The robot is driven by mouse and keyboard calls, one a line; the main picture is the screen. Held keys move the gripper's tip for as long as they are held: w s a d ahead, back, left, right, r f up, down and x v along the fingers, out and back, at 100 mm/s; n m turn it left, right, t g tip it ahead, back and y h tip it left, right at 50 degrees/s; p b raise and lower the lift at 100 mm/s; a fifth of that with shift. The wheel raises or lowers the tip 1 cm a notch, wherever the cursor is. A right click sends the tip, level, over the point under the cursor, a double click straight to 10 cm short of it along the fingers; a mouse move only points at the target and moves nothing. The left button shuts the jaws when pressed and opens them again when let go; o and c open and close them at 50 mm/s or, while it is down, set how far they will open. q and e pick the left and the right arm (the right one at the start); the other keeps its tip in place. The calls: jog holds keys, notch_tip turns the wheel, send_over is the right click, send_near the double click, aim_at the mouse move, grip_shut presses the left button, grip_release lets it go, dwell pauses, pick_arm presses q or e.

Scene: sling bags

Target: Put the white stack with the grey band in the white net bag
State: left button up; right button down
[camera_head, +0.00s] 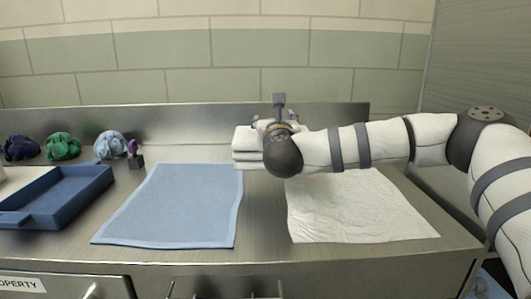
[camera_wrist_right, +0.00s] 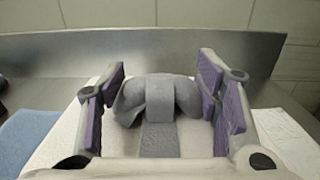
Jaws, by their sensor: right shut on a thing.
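A white layered stack (camera_head: 246,145) shows at the back middle of the counter, partly hidden behind my right arm. In the right wrist view its white top (camera_wrist_right: 68,138) carries a grey band (camera_wrist_right: 160,142) and a puffed grey knot (camera_wrist_right: 160,98). My right gripper (camera_wrist_right: 165,88) has its purple pads on both sides of the knot and is shut on the stack's knot. I cannot tell whether the stack touches the counter. I cannot make out a white net bag. My left gripper is not in view.
A blue mat (camera_head: 170,205) lies left of the stack and a white mat (camera_head: 350,210) lies right of it. A blue tray (camera_head: 68,195) is at the left. Dark blue (camera_head: 20,148), green (camera_head: 62,146) and pale blue (camera_head: 110,145) bundles stand behind. Both mats are clear.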

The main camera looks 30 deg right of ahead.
jog(key=w+f, duration=0.3)
jog(key=f, duration=0.1)
jog(key=shift+d, duration=0.25)
jog(key=f, duration=0.3)
jog(key=shift+w+f+b, duration=0.2)
jog(key=shift+w+b, duration=0.05)
jog(key=shift+b, duration=0.1)
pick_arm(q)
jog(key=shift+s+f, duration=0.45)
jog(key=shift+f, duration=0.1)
